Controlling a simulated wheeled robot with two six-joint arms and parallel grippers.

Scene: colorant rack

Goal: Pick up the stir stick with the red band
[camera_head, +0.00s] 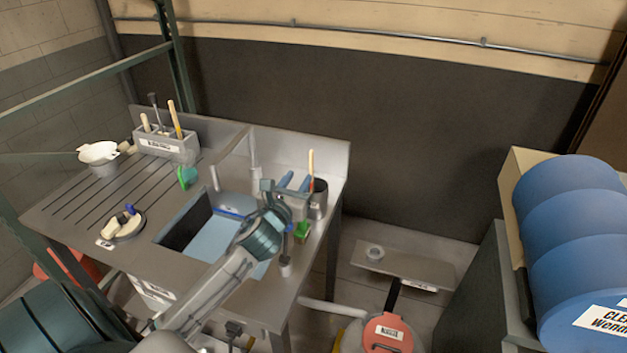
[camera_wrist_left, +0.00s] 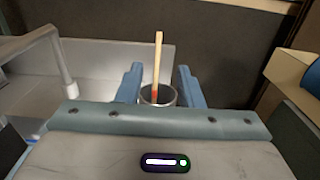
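The stir stick (camera_head: 311,168) is pale wood with a red band near its lower visible part. It stands almost upright in a grey metal cup (camera_head: 318,204) at the sink counter's right end. My left gripper (camera_head: 295,182) is open, just left of the stick in the head view. In the left wrist view, the stick (camera_wrist_left: 158,62) and cup (camera_wrist_left: 169,98) show in the gap between the blue fingers, seemingly beyond the tips; I see no contact. The stick's lower end is hidden in the cup. My right gripper is in neither view.
A sink counter (camera_head: 70,208) holds a grey caddy (camera_head: 165,146) with sticks, a white bowl (camera_head: 100,155) and a round dish (camera_head: 124,228). A green-and-white brush (camera_head: 302,231) is close to the cup. A tap (camera_wrist_left: 62,62) rises left of my fingers.

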